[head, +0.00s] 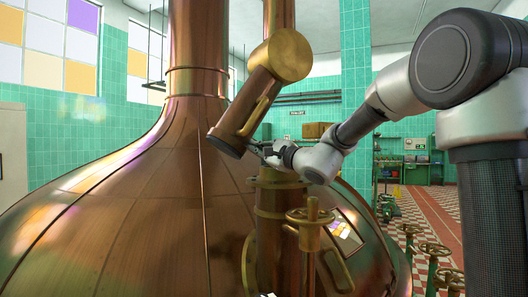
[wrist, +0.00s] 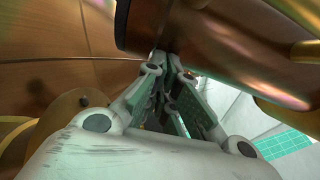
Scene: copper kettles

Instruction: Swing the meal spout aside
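The meal spout is a copper tube (head: 240,116) hanging at a slant from a round brass joint (head: 281,56). Its dark-rimmed lower end is at the lower left, and a thin brass handle runs along its side. My gripper (head: 259,149) is just right of that lower end, above a brass-flanged upright pipe (head: 280,200). In the wrist view the spout (wrist: 205,35) crosses the top, and the fingers of my gripper (wrist: 168,66) point at its underside. The fingertips are close to the spout and partly hidden; I cannot tell whether they touch it or how wide they are.
The large copper kettle (head: 130,200) fills the left and middle. A brass handwheel valve (head: 310,218) stands close below my gripper. Several green valves with brass wheels (head: 433,249) line the lower right. A red and checkered floor (head: 440,210) lies open farther back.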

